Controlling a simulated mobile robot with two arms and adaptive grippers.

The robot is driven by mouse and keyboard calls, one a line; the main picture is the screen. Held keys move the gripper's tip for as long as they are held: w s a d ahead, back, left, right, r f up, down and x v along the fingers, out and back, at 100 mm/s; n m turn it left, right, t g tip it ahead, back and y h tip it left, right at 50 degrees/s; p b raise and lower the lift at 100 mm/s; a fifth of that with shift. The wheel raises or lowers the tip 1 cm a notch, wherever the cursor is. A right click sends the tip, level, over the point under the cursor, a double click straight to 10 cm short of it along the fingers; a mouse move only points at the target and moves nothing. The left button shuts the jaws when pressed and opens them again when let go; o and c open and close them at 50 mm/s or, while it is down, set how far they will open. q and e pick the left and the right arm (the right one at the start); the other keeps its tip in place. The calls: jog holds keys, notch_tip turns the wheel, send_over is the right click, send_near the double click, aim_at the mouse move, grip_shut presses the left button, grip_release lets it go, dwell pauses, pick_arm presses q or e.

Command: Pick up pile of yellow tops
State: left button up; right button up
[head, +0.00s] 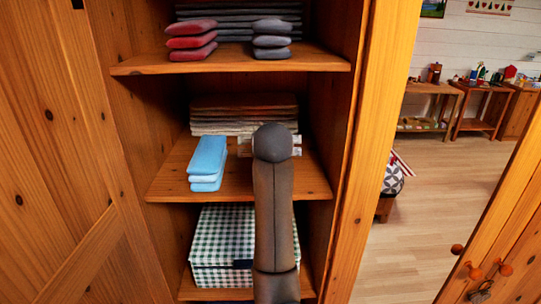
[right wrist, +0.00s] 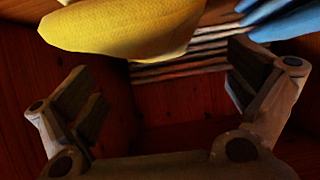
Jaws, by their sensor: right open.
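The pile of yellow tops (right wrist: 125,30) shows at the upper left of the right wrist view, partly cut off by the frame's top edge. In the head view it is hidden behind my right arm. My right gripper (right wrist: 160,80) is open, its two fingers wide apart with nothing between them. The yellow pile lies beyond the fingertips, toward the left finger in that view, and looks clear of both. In the head view my right gripper (head: 270,143) is at the middle shelf, mostly covered by my arm. My left gripper is not in view.
A light blue folded pile (head: 207,160) lies at the left of the middle shelf (head: 170,182), with flat folded cloths (head: 235,108) behind. The upper shelf (head: 140,66) holds red (head: 190,42) and grey piles (head: 271,40). A green checked box (head: 222,240) stands below. Wooden cabinet sides enclose the shelves.

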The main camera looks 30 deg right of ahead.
jog(key=p+x, duration=0.2)
jog(key=x, duration=0.2)
jog(key=shift+d, duration=0.3)
jog(key=shift+d+f, duration=0.1)
jog(key=shift+f, duration=0.05)
jog(key=shift+w+f, duration=0.1)
jog(key=shift+w, duration=0.05)
jog(key=shift+c, duration=1.6)
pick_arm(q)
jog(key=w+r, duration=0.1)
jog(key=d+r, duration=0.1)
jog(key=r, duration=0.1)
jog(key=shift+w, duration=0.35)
pick_arm(e)
jog(key=c, duration=1)
